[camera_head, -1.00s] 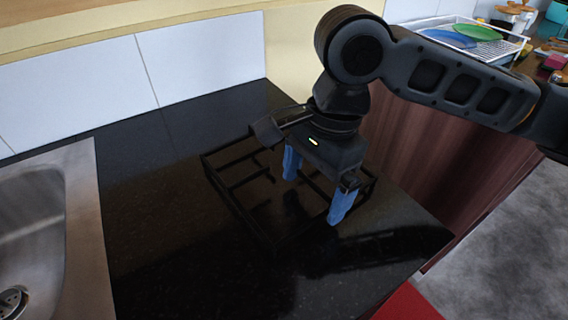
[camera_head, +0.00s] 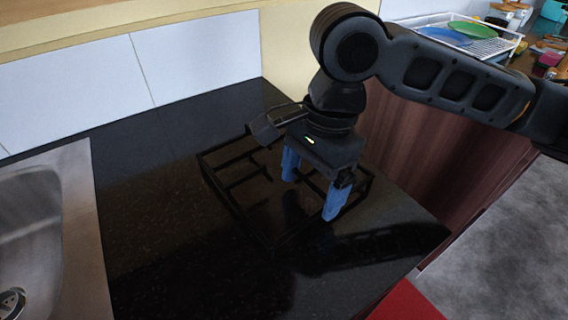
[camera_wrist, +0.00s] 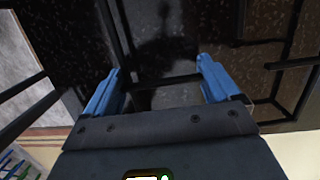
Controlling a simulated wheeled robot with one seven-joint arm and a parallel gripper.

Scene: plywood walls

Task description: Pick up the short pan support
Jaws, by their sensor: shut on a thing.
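The short pan support (camera_head: 233,208) is a black rectangular frame with inner bars, at the right part of the black countertop. It is hard to make out against the dark stone. My gripper (camera_head: 310,190) points down over its right half, with two blue fingers spread apart on its bars. In the wrist view, a bar of the pan support (camera_wrist: 165,81) runs between the blue fingers of my gripper (camera_wrist: 158,72), and the gripper is shut on it. I cannot tell whether the support is lifted off the counter. The exact finger contact is partly hidden.
The black countertop (camera_head: 150,210) is bare between the pan support and the steel sink (camera_head: 78,230) at left. A tiled wall (camera_head: 195,60) stands behind. A dish rack (camera_head: 495,45) with plates is far back right. The counter's right edge drops to the floor.

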